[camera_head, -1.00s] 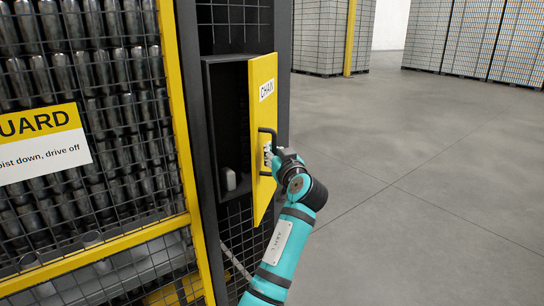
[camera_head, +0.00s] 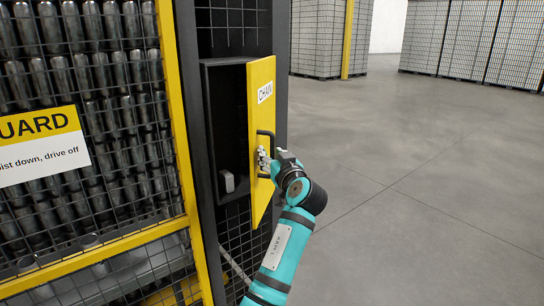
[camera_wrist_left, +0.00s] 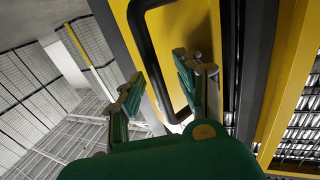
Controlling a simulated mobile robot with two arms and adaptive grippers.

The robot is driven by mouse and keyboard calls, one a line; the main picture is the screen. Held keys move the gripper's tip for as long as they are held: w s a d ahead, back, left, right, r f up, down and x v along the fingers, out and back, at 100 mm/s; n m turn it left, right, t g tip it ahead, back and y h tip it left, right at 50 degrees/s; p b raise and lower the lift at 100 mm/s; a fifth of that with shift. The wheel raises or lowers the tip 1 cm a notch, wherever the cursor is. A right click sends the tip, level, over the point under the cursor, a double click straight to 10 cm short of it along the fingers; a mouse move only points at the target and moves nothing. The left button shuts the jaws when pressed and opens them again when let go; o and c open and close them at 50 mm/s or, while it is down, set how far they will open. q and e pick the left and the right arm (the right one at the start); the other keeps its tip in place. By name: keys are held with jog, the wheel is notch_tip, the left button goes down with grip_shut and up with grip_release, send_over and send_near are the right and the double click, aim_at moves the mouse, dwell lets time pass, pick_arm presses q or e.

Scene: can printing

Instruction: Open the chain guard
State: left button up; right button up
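The chain guard is a yellow door (camera_head: 261,108) with a CHAIN label. It stands swung open from a dark box (camera_head: 226,130) in the machine's frame. A black bar handle (camera_head: 272,142) is on its outer face and also shows in the left wrist view (camera_wrist_left: 150,58). My left gripper (camera_head: 263,160) is at the handle. In the left wrist view its two fingers (camera_wrist_left: 158,88) are spread apart, one on each side of the handle bar, and a gap shows around the bar. My right gripper is in neither view.
A small grey part (camera_head: 228,181) sits inside the open box. A yellow-framed mesh fence (camera_head: 182,140) with a GUARD sign (camera_head: 40,145) stands on the left, with metal cans behind it. Open grey floor (camera_head: 430,180) lies to the right. Pallet stacks (camera_head: 480,40) stand at the back.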

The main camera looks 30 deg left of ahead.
pick_arm(q)
jog(key=v, duration=0.7)
